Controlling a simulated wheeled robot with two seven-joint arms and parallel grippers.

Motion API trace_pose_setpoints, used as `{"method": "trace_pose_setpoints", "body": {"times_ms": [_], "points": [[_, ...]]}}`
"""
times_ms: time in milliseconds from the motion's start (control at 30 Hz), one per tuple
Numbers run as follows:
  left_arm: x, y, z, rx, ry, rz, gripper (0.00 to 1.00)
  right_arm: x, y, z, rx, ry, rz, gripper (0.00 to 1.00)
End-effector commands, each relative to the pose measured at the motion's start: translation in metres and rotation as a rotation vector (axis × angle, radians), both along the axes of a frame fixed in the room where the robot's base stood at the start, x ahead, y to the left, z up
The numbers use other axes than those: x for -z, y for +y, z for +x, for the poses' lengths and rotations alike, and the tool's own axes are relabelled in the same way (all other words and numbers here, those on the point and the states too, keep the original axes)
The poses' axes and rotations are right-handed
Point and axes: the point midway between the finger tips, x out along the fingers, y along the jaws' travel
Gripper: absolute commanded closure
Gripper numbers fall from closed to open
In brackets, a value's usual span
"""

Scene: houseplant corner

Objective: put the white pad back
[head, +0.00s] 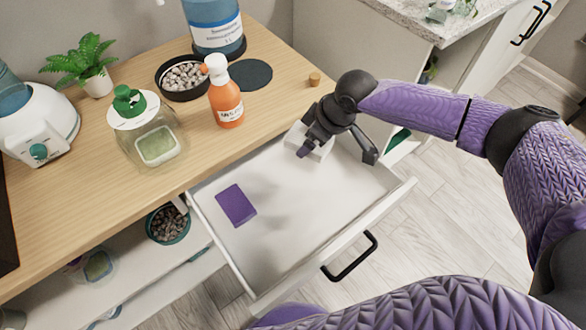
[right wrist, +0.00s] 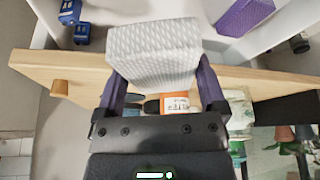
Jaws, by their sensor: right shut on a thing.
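The white pad (head: 322,151) is held in my right gripper (head: 332,140), over the back right part of the open drawer (head: 300,207). In the right wrist view the pad (right wrist: 155,50) is a pale, textured block between the two purple fingers, which are shut on it. I cannot tell whether its underside touches the drawer floor. A purple pad (head: 236,206) lies flat in the left part of the drawer; it also shows in the right wrist view (right wrist: 243,15). My left gripper is not in view.
The middle and front of the drawer floor are clear.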

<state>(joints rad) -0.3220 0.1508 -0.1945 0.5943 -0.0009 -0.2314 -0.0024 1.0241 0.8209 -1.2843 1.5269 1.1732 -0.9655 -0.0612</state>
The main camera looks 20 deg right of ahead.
Motion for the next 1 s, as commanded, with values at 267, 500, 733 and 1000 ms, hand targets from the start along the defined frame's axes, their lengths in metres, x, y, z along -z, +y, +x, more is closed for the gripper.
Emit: {"method": "trace_pose_setpoints", "body": {"times_ms": [267, 500, 733, 1000], "points": [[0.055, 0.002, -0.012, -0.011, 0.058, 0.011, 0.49, 0.108, 0.001, -0.001, -0.004, 0.007, -0.001, 0.57], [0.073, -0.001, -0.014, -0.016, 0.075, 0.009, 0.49, 0.128, 0.012, 0.012, -0.007, -0.001, 0.002, 0.57], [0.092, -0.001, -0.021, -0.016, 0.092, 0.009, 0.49, 0.137, 0.028, 0.03, -0.004, 0.003, -0.002, 0.57], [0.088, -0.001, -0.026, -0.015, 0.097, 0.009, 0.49, 0.135, 0.028, 0.029, -0.004, 0.001, -0.002, 0.57]]}}
